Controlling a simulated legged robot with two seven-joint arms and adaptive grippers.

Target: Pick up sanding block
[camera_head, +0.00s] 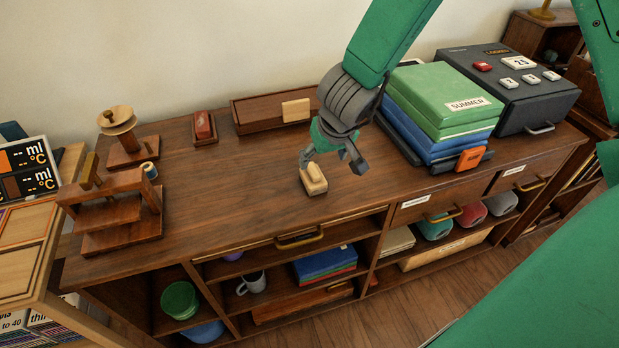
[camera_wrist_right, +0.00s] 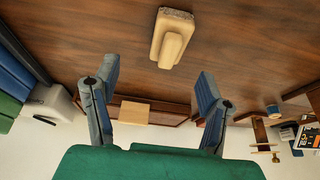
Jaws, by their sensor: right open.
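The sanding block (camera_head: 314,180) is a small pale wooden block with a raised grip on top. It lies on the brown wooden cabinet top (camera_head: 240,190), near its front edge. It also shows in the right wrist view (camera_wrist_right: 172,38), ahead of the fingers and apart from them. My right gripper (camera_head: 333,160) is open and empty, just above and beside the block in the head view. In the right wrist view its two blue-grey fingers (camera_wrist_right: 155,92) are spread wide with nothing between them. My left gripper is not in view.
A stack of green and blue boxes (camera_head: 440,100) and a dark case (camera_head: 515,85) stand at the right. A long wooden tray (camera_head: 262,112) and a red block (camera_head: 204,127) are at the back. A wooden press-like stand (camera_head: 115,205) is at the left. The top around the block is clear.

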